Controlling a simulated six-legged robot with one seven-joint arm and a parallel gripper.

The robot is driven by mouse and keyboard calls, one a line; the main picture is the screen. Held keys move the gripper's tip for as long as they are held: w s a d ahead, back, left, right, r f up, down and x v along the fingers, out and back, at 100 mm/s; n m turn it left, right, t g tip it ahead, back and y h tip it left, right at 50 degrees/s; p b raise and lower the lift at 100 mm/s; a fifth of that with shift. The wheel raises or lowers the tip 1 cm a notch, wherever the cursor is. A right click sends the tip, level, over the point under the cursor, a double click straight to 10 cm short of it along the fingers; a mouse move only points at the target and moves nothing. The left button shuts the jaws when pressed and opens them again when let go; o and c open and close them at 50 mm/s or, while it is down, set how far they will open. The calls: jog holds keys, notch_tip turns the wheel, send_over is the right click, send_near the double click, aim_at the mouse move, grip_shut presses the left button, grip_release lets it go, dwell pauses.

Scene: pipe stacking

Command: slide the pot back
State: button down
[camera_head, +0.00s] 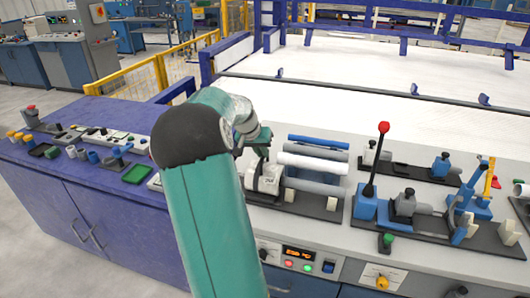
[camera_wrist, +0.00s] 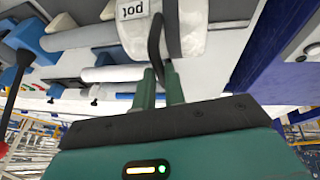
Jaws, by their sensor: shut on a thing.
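The pot (camera_head: 262,182) is a white vessel at the left end of a rack of pipes in the head view. In the wrist view the pot (camera_wrist: 185,32) shows at the top, with a label reading "pot" and a dark curved handle (camera_wrist: 156,42). My gripper (camera_wrist: 161,72) is shut on this handle, its two green fingers close together around it. In the head view my gripper (camera_head: 260,139) is above the pot, partly hidden by my arm. The pot's far side is hidden.
Blue, white and grey pipes (camera_head: 312,162) lie right beside the pot. A red-knobbed lever (camera_head: 377,150) and clamp fixtures (camera_head: 410,208) stand further right. A control panel with a lit display (camera_head: 298,253) is in front. Small parts and a green tray (camera_head: 137,174) lie left on the blue bench.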

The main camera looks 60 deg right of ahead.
jog(key=w+a, duration=0.1)
jog(key=w, duration=0.8)
jog(key=shift+w+a, duration=0.2)
jog(key=shift+a, duration=0.05)
jog(key=c, duration=1.5)
grip_release()
jog(key=shift+w, duration=0.2)
jog(key=v, duration=1.4)
jog(key=shift+s, duration=0.35)
